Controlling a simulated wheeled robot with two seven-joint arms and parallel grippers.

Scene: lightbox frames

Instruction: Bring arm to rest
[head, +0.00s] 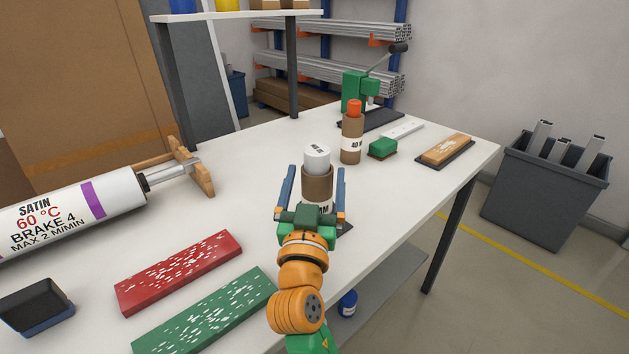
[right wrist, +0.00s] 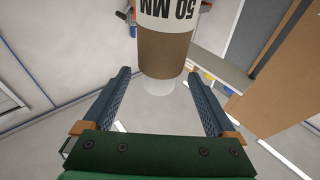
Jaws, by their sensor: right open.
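My right gripper (head: 312,194) reaches over the white table from the bottom of the head view, on an orange and green arm. Its two blue-grey fingers are spread apart. A brown tube with a white top (head: 317,172) shows between and beyond the fingers in the head view. In the right wrist view the tube, marked 50 MM (right wrist: 165,48), stands ahead of the open fingers (right wrist: 163,92), which do not close on it. Whether the fingers overlap the tube's sides in depth is hard to tell. My left gripper is not in view.
A brown tube with an orange top (head: 351,138), a green block (head: 383,148) and a wooden brush (head: 447,147) stand on the table (head: 240,150) farther back. A red board (head: 180,272), a green board (head: 207,315) and a large white roller (head: 70,212) lie to the left.

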